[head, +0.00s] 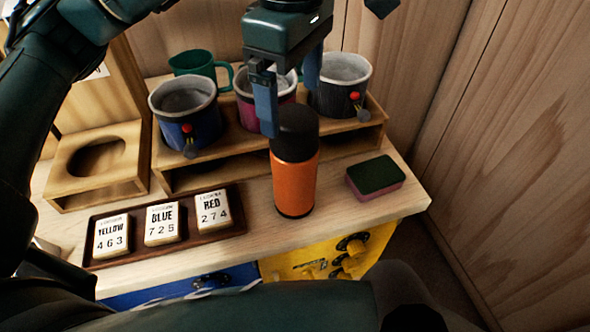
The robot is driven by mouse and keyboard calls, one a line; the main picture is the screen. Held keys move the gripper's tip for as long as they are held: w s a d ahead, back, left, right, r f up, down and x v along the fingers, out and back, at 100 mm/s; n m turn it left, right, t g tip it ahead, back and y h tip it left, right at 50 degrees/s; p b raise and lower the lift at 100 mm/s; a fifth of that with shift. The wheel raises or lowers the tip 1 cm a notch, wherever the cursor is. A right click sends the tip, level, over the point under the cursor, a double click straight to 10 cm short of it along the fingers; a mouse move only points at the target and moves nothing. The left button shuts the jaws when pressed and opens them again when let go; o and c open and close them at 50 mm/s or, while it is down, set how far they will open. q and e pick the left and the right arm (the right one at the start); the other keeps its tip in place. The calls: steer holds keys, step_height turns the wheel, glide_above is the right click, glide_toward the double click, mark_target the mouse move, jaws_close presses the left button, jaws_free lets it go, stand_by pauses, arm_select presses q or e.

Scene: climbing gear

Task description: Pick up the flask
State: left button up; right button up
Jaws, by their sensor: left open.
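The flask (294,182) is an orange cylinder with a black cap, standing upright on the wooden table top. My left gripper (288,108) hangs above it, pointing down. Its blue fingers are apart, one at the left side of the black cap and the other behind it to the right. The gripper is open, and nothing shows held in it. I cannot tell whether the fingers touch the cap. My right gripper is not seen.
Behind the flask, a wooden rack (345,134) holds blue (187,115), pink and dark chalk bags (340,88). A green mug (193,64) stands behind. A green-and-pink sponge (375,177) lies right. A brown tray (200,240) with three labelled blocks lies left. Wooden walls close the right side.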

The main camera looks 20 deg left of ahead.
mark_target(294, 115)
arm_select(q)
steer(key=shift+s+d+f+p, duration=0.15)
steer(key=shift+f+p, duration=0.1)
steer(key=shift+f, duration=1.4)
steer(key=shift+s+d+f+p, duration=0.1)
steer(key=shift+f+p, duration=0.15)
steer(key=shift+f, duration=1.35)
steer(key=shift+r, duration=0.1)
steer(key=c, duration=1.7)
